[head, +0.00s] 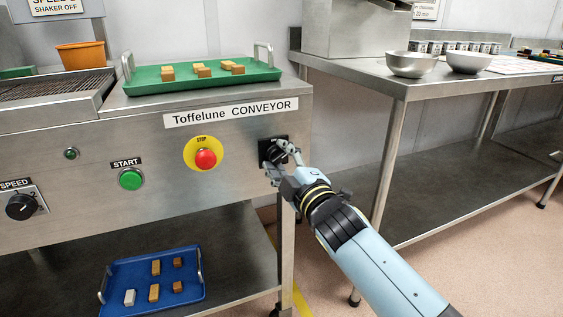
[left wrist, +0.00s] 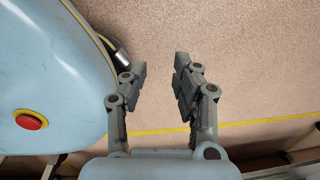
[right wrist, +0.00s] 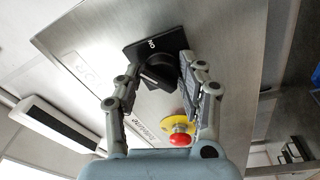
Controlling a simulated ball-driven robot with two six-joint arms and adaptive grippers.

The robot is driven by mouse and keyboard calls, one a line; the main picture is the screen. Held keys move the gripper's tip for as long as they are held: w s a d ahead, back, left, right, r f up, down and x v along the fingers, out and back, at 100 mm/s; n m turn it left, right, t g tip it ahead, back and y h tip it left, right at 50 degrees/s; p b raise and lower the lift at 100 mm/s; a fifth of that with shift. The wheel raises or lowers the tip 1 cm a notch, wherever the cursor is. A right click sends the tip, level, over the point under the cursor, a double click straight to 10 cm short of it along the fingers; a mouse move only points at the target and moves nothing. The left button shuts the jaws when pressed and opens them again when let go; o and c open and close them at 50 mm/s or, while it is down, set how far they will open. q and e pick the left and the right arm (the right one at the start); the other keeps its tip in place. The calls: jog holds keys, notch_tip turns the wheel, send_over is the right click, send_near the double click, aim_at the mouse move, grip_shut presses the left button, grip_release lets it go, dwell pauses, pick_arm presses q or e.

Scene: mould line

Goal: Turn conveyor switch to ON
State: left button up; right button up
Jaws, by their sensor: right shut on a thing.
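The conveyor switch is a black rotary knob on a black square plate on the conveyor's front panel, right of the red stop button. In the right wrist view the switch (right wrist: 158,70) lies between my right fingers, and the word ON shows on its plate. My right gripper (head: 279,150) is at the switch in the head view and covers much of it. In the right wrist view the right gripper (right wrist: 160,82) is shut on the knob. My left gripper (left wrist: 160,75) is open and empty above the floor, and it is out of the head view.
The red stop button (head: 206,159) on its yellow disc sits left of the switch. A green start button (head: 131,179) and speed knob (head: 20,207) are further left. A green tray (head: 200,87) with several pieces lies on top. A steel table (head: 400,84) stands to the right.

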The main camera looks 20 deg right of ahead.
jog(key=shift+s+f+m, duration=0.15)
jog(key=shift+f+m, duration=0.45)
jog(key=shift+m, duration=0.4)
jog(key=m+h+b, duration=0.1)
jog(key=m, duration=0.3)
jog(key=shift+a, duration=0.2)
jog(key=shift+c, duration=0.4)
jog(key=shift+r+m+b, duration=0.1)
jog(key=shift+m+b, duration=0.25)
jog(key=shift+m, duration=0.45)
jog(key=o, duration=1.1)
jog(key=shift+a, duration=0.1)
jog(key=shift+c, duration=0.2)
jog(key=shift+o, duration=0.3)
jog(key=shift+r, duration=0.15)
jog(key=shift+r, duration=0.1)
jog(key=s+f, duration=0.1)
jog(key=s, duration=1)
jog(key=shift+s+d+f, duration=0.2)
jog(key=shift+s, duration=0.2)
